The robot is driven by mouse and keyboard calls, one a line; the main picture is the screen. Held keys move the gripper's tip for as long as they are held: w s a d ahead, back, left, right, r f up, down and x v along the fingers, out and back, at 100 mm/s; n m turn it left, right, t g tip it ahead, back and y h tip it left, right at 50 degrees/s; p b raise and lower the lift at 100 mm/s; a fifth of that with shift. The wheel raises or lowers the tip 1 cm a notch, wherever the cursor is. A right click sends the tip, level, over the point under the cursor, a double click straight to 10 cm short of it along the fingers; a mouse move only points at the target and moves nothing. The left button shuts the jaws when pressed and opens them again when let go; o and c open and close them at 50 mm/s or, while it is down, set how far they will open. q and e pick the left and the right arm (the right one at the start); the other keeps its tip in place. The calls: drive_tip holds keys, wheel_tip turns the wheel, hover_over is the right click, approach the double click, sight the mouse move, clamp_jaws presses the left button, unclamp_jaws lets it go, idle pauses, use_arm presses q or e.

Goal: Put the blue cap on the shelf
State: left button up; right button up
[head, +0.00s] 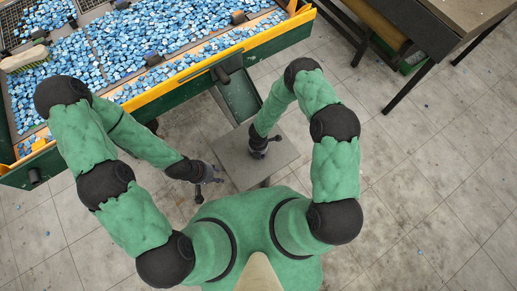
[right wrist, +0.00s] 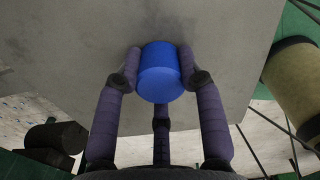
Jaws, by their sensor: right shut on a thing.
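The blue cap (right wrist: 161,72) is a plain blue cylinder in the right wrist view. My right gripper (right wrist: 160,75) is shut on it, with dark purple fingers on both sides and one below. The cap is against or just over a flat grey surface, which looks like the shelf (right wrist: 220,50); I cannot tell whether they touch. In the head view the grey square plate (head: 235,172) lies under my right gripper (head: 259,153), and the cap is hidden there. My left gripper (head: 209,187) is open and empty, left of the plate.
A green and yellow bin (head: 235,65) full of blue mosaic pieces (head: 125,45) fills the upper left, with a green chute (head: 240,97) near the plate. A dark table (head: 425,40) stands at the upper right. The tiled floor (head: 430,180) is mostly clear at right.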

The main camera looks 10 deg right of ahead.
drive_tip(key=shift+f, duration=0.15)
drive_tip(key=o, duration=0.9)
drive_tip(key=shift+o, duration=0.2)
